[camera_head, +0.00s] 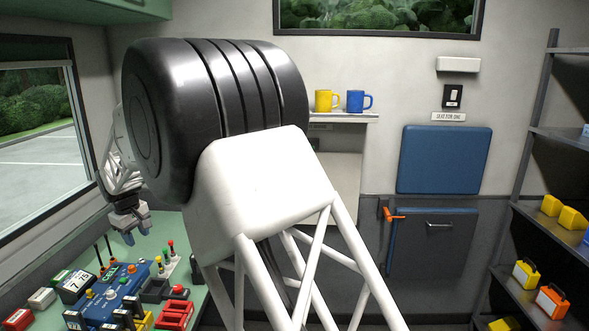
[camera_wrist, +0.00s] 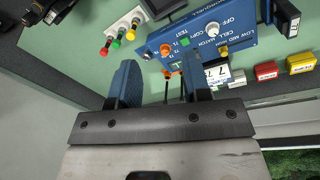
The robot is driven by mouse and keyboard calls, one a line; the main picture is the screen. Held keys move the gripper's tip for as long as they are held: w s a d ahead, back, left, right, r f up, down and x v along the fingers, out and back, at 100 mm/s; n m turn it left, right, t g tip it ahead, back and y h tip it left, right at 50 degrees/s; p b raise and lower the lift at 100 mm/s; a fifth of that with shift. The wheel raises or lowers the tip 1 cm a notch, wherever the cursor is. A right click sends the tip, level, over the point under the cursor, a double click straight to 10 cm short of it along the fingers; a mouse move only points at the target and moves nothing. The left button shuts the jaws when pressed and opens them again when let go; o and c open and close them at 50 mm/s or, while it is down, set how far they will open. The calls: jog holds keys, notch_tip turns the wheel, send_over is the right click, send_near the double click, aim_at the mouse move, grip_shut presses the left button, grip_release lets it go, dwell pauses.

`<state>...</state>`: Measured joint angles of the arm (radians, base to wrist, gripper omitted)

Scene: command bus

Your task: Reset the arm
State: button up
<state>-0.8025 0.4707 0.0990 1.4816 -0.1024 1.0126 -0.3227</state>
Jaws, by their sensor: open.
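My gripper (camera_head: 137,238) hangs above the green counter at the left, beside the window, with its fingers pointing down. In the wrist view my gripper (camera_wrist: 158,78) is open, with two blue fingers apart and nothing held between them. Below it is a blue control panel (camera_head: 118,284) with knobs and switches; the panel also shows in the wrist view (camera_wrist: 238,38), beyond the fingers. An orange knob and thin dark rods show near and between the fingers in that view, and I cannot tell how far below they are. My large arm hides the middle of the room.
On the green counter (camera_head: 195,222) stand coloured push buttons (camera_head: 160,262), a red rack (camera_head: 175,314) and small red, white and green boxes. A shelf with a yellow mug (camera_head: 323,100) and blue mug (camera_head: 355,100) is behind my arm. Shelving (camera_head: 535,133) stands right.

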jog(key=d+r+m, duration=0.2)
jog(key=d+r, duration=0.3)
jog(key=d, duration=0.7)
jog(key=d+r+m, duration=0.1)
jog(key=d+r, duration=0.4)
jog(key=d, duration=0.6)
jog(key=s+d+r+m, duration=0.2)
jog(key=s+d, duration=0.2)
jog(key=d, duration=0.6)
jog(key=s+d+r+m, duration=0.2)
jog(key=s+d, duration=0.3)
jog(key=d, duration=0.5)
jog(key=s+d+m, duration=0.3)
jog(key=s+d, duration=0.9)
jog(key=d, duration=0.4)
jog(key=s+d+f+m, duration=0.1)
jog(key=s+d+f, duration=0.2)
jog(key=s, duration=0.6)
jog(key=s+d+f+m+t, duration=0.1)
jog(key=s+d+f+m, duration=0.1)
jog(key=s+d, duration=0.5)
jog(key=shift+s+f+m, duration=0.3)
jog(key=shift+s+f, duration=0.35)
jog(key=shift+s, duration=0.25)
